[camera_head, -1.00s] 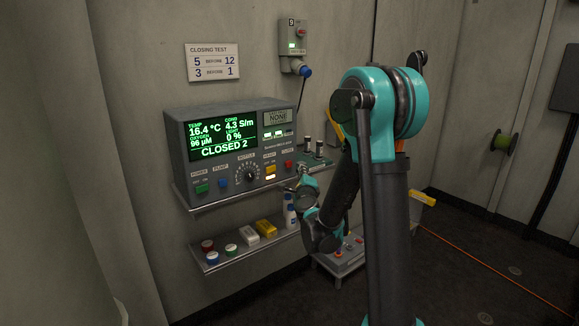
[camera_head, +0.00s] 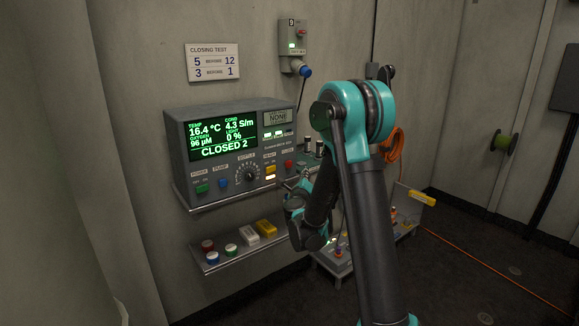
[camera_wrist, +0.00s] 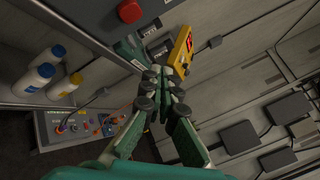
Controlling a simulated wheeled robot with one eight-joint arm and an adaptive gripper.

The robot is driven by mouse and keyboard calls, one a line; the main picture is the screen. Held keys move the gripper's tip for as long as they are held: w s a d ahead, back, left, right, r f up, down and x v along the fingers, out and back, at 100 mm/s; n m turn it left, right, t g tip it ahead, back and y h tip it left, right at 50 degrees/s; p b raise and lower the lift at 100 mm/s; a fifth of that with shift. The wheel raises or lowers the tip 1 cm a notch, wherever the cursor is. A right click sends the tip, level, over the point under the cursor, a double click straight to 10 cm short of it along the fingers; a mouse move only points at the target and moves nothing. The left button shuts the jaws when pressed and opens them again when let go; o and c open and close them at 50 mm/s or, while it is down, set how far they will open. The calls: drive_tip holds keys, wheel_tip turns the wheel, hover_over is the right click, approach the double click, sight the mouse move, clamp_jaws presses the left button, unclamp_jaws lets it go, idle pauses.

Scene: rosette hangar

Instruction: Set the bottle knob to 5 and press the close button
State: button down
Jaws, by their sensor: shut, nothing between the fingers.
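The grey control box (camera_head: 180,160) stands on a wall shelf at left centre in the head view. Its green display (camera_head: 222,137) reads CLOSED 2. The round bottle knob (camera_head: 246,174), with a dial scale, is low on its front; its exact setting is too small to read. A small red button (camera_head: 288,164) sits at the right end, under a label that seems to read close. A red button (camera_wrist: 130,10) also shows at the top of the wrist view. My gripper (camera_wrist: 170,84) is shut and empty, apart from that button. In the head view it is partly hidden near the box's right end.
A lower shelf (camera_head: 214,267) holds round pots and small white and yellow boxes. White bottles (camera_wrist: 42,72) show in the wrist view. A yellow device (camera_wrist: 181,52) is beyond my fingertips. A wall sign (camera_head: 213,62) reads 5 before 12, 3 before 1.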

drive_tip(key=shift+w+a, duration=0.65)
drive_tip(key=shift+w, duration=0.35)
drive_tip(key=shift+w+a, duration=0.65)
drive_tip(key=shift+w, duration=0.3)
drive_tip(key=shift+w+a, duration=0.65)
drive_tip(key=shift+w, duration=0.35)
drive_tip(key=shift+w+a, duration=0.25)
drive_tip(key=shift+w, duration=0.05)
drive_tip(key=shift+w+a, duration=0.25)
drive_tip(key=shift+w, duration=0.15)
drive_tip(key=shift+s, duration=0.1)
drive_tip(key=shift+s+d, duration=0.5)
drive_tip(key=shift+s, duration=0.15)
drive_tip(key=shift+s, duration=0.1)
drive_tip(key=shift+s+d, duration=0.7)
drive_tip(key=shift+s, duration=0.3)
drive_tip(key=shift+s+d, duration=0.7)
drive_tip(key=shift+s, duration=0.25)
